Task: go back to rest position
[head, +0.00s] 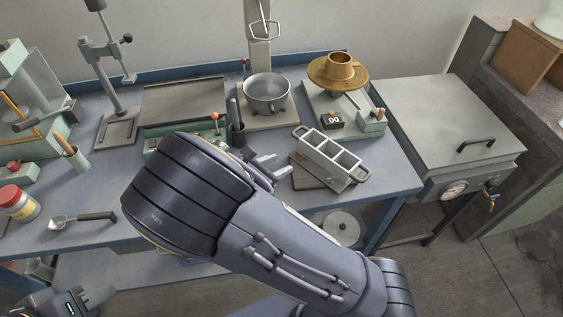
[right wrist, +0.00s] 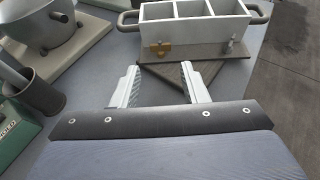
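My right arm reaches across the middle of the head view. Its gripper (head: 272,166) is over the bench, just left of a pale three-compartment mould (head: 318,157). In the right wrist view the two fingers (right wrist: 160,84) are spread apart with nothing between them. The mould (right wrist: 195,36) stands ahead of the fingertips on a dark plate (right wrist: 222,69), apart from the fingers. My left gripper (head: 98,298) is low at the left bottom edge of the head view, partly cut off; its finger gap is not clear.
The blue bench (head: 395,180) holds a metal pan (head: 267,88), a dark cup with tools (head: 236,132), a brass-topped scale (head: 338,72), a spoon-like tool (head: 85,218) and a red-lidded jar (head: 18,204). A grey cabinet (head: 450,120) stands right. Open floor lies at lower right.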

